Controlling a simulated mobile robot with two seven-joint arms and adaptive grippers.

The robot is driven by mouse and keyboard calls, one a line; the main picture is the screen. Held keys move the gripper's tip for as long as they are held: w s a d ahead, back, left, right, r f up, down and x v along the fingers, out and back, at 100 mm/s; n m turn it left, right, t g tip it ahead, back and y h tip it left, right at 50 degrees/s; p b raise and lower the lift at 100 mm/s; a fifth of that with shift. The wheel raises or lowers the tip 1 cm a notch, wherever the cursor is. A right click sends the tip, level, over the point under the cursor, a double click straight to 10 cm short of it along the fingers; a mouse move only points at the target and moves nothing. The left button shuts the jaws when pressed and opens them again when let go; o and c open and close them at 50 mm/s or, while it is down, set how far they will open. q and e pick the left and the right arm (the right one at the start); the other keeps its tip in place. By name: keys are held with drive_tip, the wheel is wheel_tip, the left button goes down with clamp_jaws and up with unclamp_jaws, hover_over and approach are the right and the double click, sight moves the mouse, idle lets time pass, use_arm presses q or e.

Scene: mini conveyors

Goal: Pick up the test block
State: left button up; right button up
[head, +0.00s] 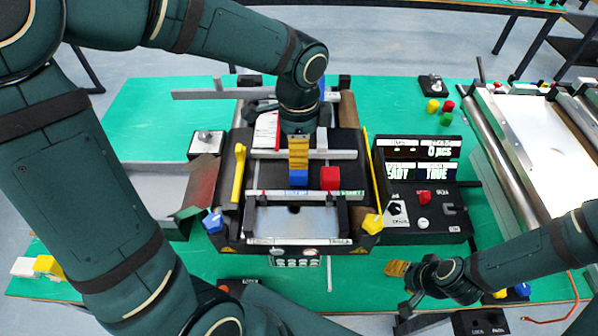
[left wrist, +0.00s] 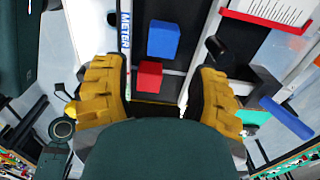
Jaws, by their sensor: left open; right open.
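Two small blocks are on the dark mini conveyor bed: a blue block (head: 298,178) and a red block (head: 330,178) to its right. I cannot tell from the frames which is the test block. My left gripper (head: 298,153) points down over the bed, just behind the blue block in the head view. In the left wrist view its yellow fingers (left wrist: 160,75) are apart and empty, with the red block (left wrist: 150,77) seen between them and the blue block (left wrist: 163,39) beyond. My right gripper (head: 398,268) is open at the green table's front right, away from the blocks.
White rails (head: 303,154) cross the conveyor behind the blocks, and a metal plate (head: 297,221) lies in front. A control box (head: 423,207) with display panels stands to the right. Small coloured pegs (head: 446,118) stand behind it. The green table (head: 150,110) is clear at the back left.

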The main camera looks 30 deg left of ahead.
sight(298, 174)
use_arm(q)
wheel_tip(298, 174, down, 3)
drive_tip(key=shift+w+r, duration=0.15)
wheel_tip(298, 174, down, 5)
drive_tip(key=shift+a+f+b, duration=0.1)
drive_tip(key=shift+a+b, duration=0.05)
drive_tip(key=shift+b, duration=0.2)
drive_tip(key=c, duration=1)
